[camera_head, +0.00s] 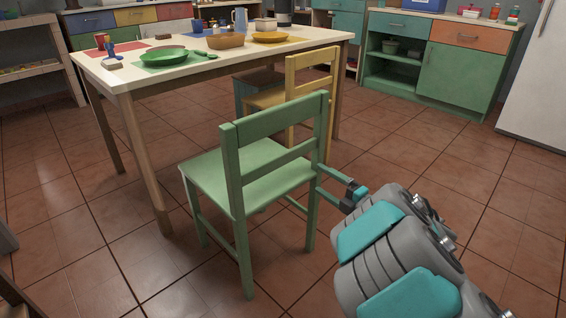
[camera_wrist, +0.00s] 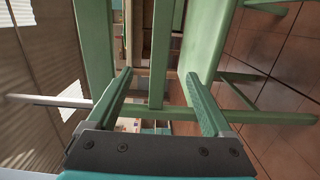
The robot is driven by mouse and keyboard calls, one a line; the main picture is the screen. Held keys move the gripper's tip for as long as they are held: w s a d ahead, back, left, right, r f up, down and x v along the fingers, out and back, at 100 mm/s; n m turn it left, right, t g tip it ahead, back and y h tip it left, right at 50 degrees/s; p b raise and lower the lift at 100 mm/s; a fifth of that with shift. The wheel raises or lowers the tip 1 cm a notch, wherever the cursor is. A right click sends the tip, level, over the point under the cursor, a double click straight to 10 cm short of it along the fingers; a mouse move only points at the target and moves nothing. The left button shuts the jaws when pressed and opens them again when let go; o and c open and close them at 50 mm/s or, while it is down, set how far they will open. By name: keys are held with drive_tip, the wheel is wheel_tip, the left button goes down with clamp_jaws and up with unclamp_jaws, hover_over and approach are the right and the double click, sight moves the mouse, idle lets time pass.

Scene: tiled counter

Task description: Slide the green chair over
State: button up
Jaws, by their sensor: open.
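The green chair (camera_head: 265,190) stands upright on the tiled floor at the near long side of the table, its backrest toward me. Its green frame also fills much of the wrist view (camera_wrist: 210,40), where a thin green bar shows between my fingers. My gripper (camera_head: 319,180) is at the right side of the chair, by its right back post, below the backrest slats. Its two fingers are apart and open, also in the wrist view (camera_wrist: 158,80). I cannot tell whether the fingers touch the chair.
The table (camera_head: 190,70) holds a green plate (camera_head: 163,55), bowls and cups. A yellow chair (camera_head: 305,90) stands just behind the green chair. A green cabinet (camera_head: 455,80) and a white fridge (camera_head: 540,90) are at the back right.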

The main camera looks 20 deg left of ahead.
sight(283, 161)
drive_tip(key=x, duration=0.5)
drive_tip(key=s+x, duration=0.1)
drive_tip(key=x, duration=0.9)
drive_tip(key=shift+a, duration=0.65)
drive_tip(key=shift+w+a, duration=0.1)
drive_tip(key=shift+a, duration=0.2)
clamp_jaws()
drive_tip(key=shift+r, duration=0.1)
